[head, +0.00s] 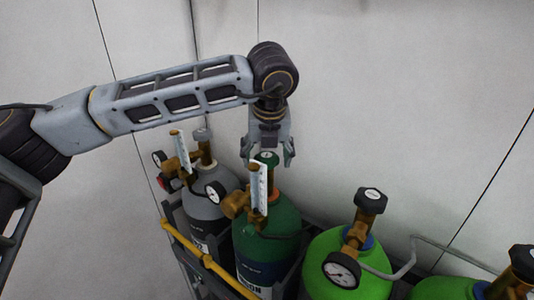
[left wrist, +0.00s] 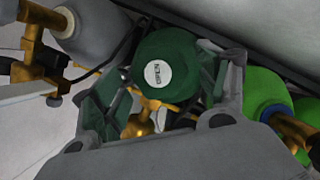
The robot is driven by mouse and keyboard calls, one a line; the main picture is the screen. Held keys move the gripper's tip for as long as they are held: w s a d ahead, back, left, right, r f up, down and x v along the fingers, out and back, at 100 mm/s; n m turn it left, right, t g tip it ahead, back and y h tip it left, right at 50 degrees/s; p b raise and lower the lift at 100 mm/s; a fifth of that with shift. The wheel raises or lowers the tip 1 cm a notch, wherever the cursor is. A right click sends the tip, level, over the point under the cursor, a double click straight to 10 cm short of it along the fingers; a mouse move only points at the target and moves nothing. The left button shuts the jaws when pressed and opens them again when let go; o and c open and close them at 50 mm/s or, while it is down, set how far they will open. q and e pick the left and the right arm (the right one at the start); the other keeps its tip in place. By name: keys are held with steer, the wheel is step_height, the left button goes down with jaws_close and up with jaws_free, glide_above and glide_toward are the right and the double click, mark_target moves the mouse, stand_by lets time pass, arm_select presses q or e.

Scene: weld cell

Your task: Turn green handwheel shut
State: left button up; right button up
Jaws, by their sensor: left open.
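The green handwheel (head: 266,157) sits on top of the dark green cylinder (head: 268,230) in the head view. In the left wrist view the handwheel (left wrist: 167,66) shows large, with a white round label on its top and a brass valve (left wrist: 140,125) below it. My left gripper (head: 268,156) points down over the handwheel, with its fingers apart on either side of it. In the left wrist view the open fingers (left wrist: 165,92) flank the wheel; I cannot tell whether they touch it. My right gripper is not in view.
A grey cylinder (head: 205,205) with gauges stands left of the dark green one. Bright green cylinders (head: 345,255) with regulators stand to the right. A brass regulator with a white flow tube (head: 258,185) stands close in front of the handwheel. A yellow bar (head: 200,256) runs in front.

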arm_select(q)
steer(key=shift+f, duration=0.2)
steer(key=c, duration=1)
